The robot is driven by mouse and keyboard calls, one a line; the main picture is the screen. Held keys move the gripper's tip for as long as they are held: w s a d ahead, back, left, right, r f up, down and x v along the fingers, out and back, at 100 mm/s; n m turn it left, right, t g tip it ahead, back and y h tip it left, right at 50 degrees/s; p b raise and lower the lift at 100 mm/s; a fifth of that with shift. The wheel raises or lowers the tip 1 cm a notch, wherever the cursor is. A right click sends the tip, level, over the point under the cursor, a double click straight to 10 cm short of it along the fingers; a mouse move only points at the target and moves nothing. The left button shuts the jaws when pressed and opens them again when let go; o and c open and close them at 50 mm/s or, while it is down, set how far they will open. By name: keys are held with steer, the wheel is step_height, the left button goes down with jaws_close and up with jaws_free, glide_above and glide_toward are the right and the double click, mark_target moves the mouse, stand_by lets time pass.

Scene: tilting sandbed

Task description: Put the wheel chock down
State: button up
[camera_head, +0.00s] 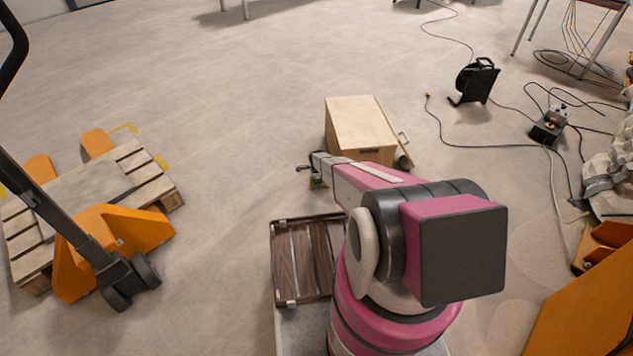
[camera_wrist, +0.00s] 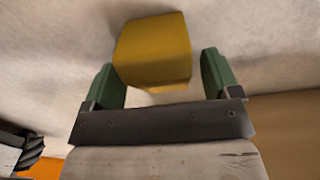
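The wheel chock is a yellow block (camera_wrist: 153,48) in the wrist view, lying between and beyond the two green fingers of my gripper (camera_wrist: 160,75). A narrow strip of floor shows between the chock and the right finger. Its left edge meets or overlaps the left fingertip; I cannot tell if they touch. The fingers stand apart, wider than the chock's near end. In the head view my gripper (camera_head: 317,178) is low by the left side of a wooden box, with a little yellow of the chock showing. Whether the chock rests on the floor is hard to see.
The pale wooden box (camera_head: 362,122) stands just beyond my gripper. An orange pallet jack (camera_head: 125,240) with a pallet is at left. A cable reel (camera_head: 474,82) and cables lie right. Floor left of my gripper is clear.

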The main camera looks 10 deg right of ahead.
steer(key=shift+r, duration=0.1)
step_height(320, 180, up, 12)
steer(key=s+r+n, duration=1.8)
steer(key=s+r, duration=1.9)
steer(key=r, duration=0.3)
steer(key=shift+s+r, duration=0.15)
steer(key=shift+r, duration=0.1)
